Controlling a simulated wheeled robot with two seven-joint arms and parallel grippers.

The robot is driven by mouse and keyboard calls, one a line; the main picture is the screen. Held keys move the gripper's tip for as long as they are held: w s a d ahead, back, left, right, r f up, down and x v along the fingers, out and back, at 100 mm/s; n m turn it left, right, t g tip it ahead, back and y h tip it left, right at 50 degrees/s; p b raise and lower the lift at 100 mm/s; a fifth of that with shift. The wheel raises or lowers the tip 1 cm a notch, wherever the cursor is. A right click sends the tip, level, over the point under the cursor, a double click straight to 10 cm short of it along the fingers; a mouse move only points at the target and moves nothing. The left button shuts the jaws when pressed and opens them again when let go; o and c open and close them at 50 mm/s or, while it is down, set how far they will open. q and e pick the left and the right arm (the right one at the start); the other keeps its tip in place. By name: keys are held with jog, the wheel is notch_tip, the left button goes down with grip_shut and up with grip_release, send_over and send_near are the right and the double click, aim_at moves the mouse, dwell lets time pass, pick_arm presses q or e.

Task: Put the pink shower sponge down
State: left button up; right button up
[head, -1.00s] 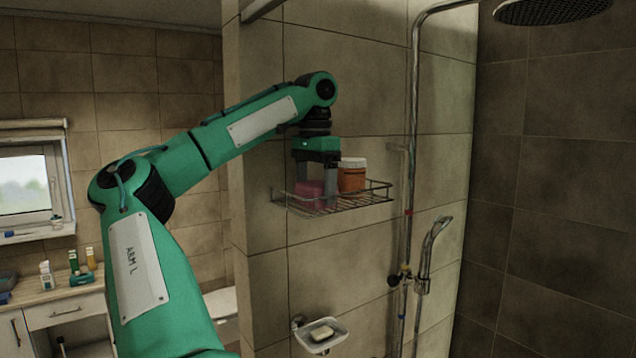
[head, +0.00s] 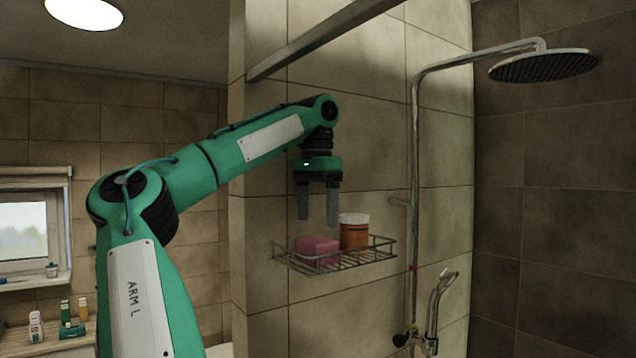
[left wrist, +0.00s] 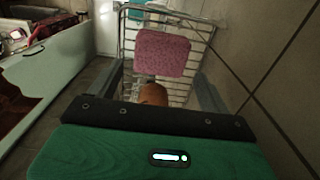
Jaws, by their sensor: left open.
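The pink shower sponge (head: 317,248) rests in the wire shelf (head: 372,254) on the tiled wall, at its left part. The sponge also shows in the left wrist view (left wrist: 163,53), lying flat on the shelf wires (left wrist: 186,97). My left gripper (head: 318,222) is open and empty, pointing down. Its fingertips are above the sponge and apart from it. My right gripper is in neither view.
An orange jar with a white lid (head: 354,232) stands on the shelf just right of the sponge. The shower pipe (head: 414,190) rises to the right of the shelf. A metal rail (head: 325,38) runs above my arm.

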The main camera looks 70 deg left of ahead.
aim_at(316, 239)
pick_arm(q)
notch_tip(316, 239, up, 6)
jog(key=shift+d+f, duration=0.1)
jog(key=shift+a+f, duration=0.1)
jog(key=shift+a, duration=0.1)
dwell(0.4)
jog(key=shift+d, duration=0.15)
